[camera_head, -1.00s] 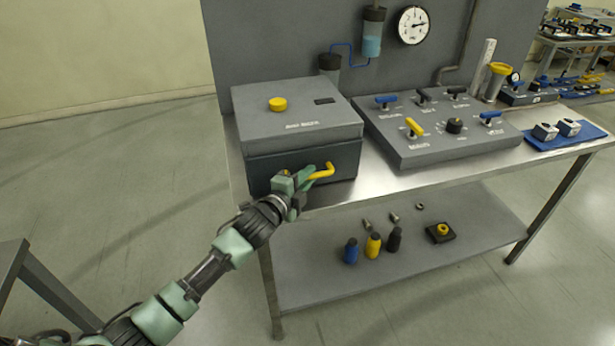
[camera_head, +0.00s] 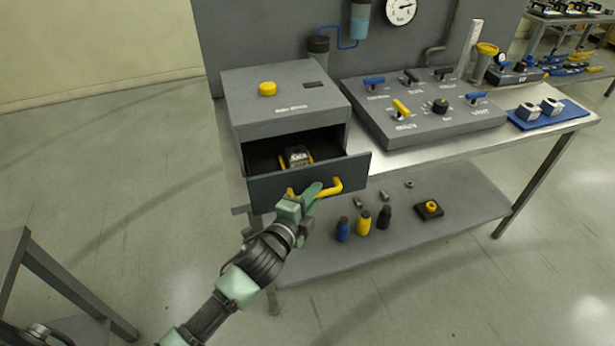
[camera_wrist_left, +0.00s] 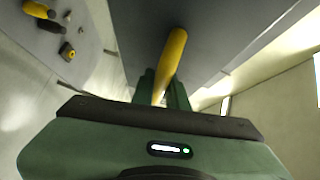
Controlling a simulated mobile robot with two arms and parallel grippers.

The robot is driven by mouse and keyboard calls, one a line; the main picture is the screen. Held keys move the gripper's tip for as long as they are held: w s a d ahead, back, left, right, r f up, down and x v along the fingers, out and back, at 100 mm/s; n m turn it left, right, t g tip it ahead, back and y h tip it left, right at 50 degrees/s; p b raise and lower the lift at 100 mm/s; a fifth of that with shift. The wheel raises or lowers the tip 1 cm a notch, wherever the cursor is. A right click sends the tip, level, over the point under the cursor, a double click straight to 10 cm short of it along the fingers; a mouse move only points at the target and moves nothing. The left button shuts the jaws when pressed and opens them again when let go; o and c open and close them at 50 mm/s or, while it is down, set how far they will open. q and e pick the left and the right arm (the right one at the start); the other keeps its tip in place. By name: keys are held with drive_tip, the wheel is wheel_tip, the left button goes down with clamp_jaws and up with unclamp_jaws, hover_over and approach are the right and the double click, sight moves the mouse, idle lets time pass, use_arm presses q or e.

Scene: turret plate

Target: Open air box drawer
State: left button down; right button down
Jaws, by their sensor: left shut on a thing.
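The grey air box (camera_head: 285,98) stands at the left end of the bench with a yellow button on top. Its dark drawer (camera_head: 353,172) is pulled out, and a black and yellow item (camera_head: 297,157) lies inside. My left gripper (camera_head: 312,195) is shut on the yellow drawer handle (camera_head: 334,187), at the drawer's front. In the left wrist view the handle (camera_wrist_left: 172,62) runs between the green fingers (camera_wrist_left: 160,90). My right gripper does not show.
A grey panel (camera_head: 425,118) with several coloured levers sits right of the box. A blue mat (camera_head: 548,112) holds two small blocks at the right end. Bottles and small parts stand on the lower shelf (camera_head: 300,258). The floor at left is mostly clear.

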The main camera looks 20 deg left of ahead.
use_arm(q)
drive_tip(key=s+d, duration=0.1)
drive_tip(key=s, duration=0.1)
drive_tip(key=shift+s+d, duration=0.3)
drive_tip(key=shift+d, duration=0.05)
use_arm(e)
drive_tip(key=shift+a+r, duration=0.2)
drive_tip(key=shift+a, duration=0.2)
use_arm(q)
drive_tip(key=c, duration=1.7)
unclamp_jaws()
drive_tip(key=shift+s, duration=0.1)
drive_tip(key=b+v, duration=0.1)
drive_tip(key=v, duration=0.6)
drive_tip(key=shift+s, duration=0.3)
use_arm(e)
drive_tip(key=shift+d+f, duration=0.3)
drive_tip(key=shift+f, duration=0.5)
use_arm(q)
drive_tip(key=shift+a, duration=0.1)
